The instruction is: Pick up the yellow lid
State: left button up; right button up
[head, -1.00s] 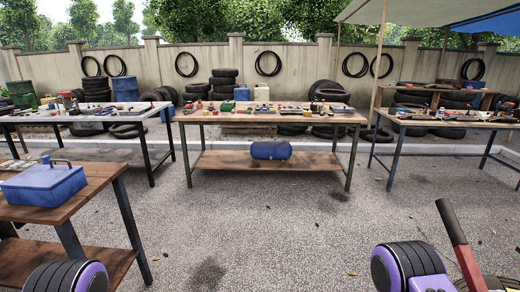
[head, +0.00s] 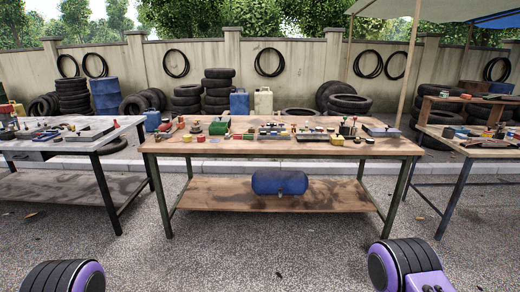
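The middle workbench (head: 375,148) has a wooden top covered with many small items. A small yellow piece (head: 187,138) lies near its front left, and another yellowish piece (head: 338,140) lies toward the right. Both are too small to tell whether either is the yellow lid. Neither gripper is in view; only round black and purple parts of my own arms show at the bottom corners. The bench is well ahead of me, out of contact.
A blue tank (head: 279,183) sits on the middle bench's lower shelf. A grey-topped bench (head: 70,147) stands at left and another bench (head: 485,153) at right. Tyres (head: 222,90) and jerrycans (head: 263,103) stand behind. The gravel floor (head: 255,245) ahead is clear.

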aim_at(337, 138)
jog(key=i, duration=3)
jog(key=z, duration=0.45)
